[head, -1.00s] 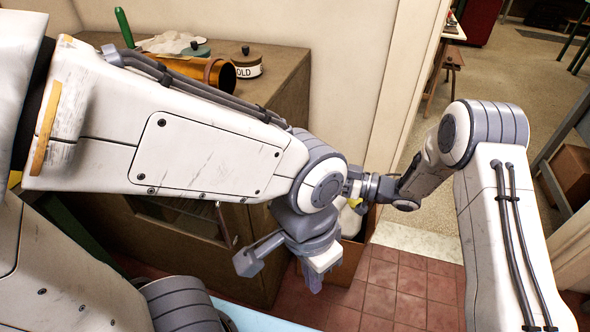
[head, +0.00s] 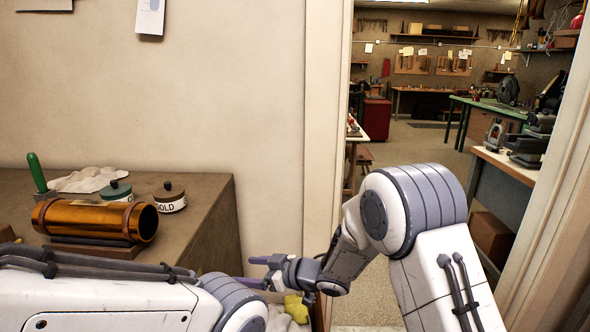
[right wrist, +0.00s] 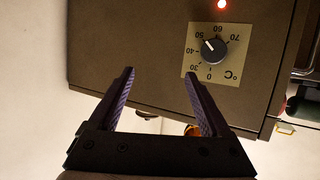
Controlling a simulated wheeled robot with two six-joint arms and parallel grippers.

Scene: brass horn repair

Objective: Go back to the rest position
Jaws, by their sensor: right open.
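My right gripper (head: 250,271) reaches in from the right in the head view, low beside the side of the brown cabinet (head: 205,215). Its two purple fingers are apart. The right wrist view also shows the gripper (right wrist: 160,73) open, with nothing between the fingers. My left arm crosses the lower left of the head view; its gripper is below the frame.
An amber metal tube (head: 97,220), a green-handled tool (head: 37,173), a white cloth (head: 88,179) and a lidded "OLD" pot (head: 170,198) sit on the cabinet. A temperature dial (right wrist: 210,50) and red light (right wrist: 222,4) face the right wrist camera. A doorway opens behind my right arm.

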